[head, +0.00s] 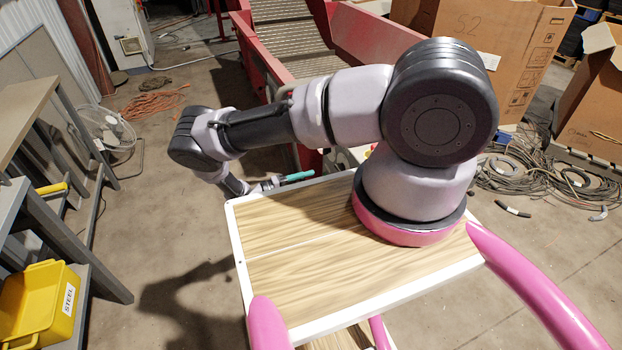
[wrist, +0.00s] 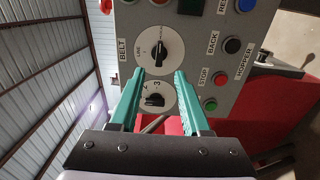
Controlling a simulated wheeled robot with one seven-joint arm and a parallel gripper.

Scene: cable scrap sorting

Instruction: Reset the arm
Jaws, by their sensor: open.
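My gripper (wrist: 155,95) shows in the wrist view with its two teal fingers apart and nothing between them. Beyond the fingertips is a grey control panel (wrist: 218,48) with a BELT selector knob (wrist: 159,50), a smaller numbered knob (wrist: 154,97) and several coloured buttons. The lower knob appears between the fingers; I cannot tell whether they touch the panel. In the head view my arm reaches left, and a teal finger of my gripper (head: 298,176) shows beyond the far edge of the wooden top. The panel is mostly hidden there.
A red-sided conveyor (head: 345,35) stands behind my arm. Cardboard boxes (head: 495,55) and coiled cables (head: 510,170) lie at the right. A grey bench (head: 55,130), a yellow STEEL bin (head: 38,300) and a fan (head: 112,130) are at the left. The floor between bench and wooden top is largely clear.

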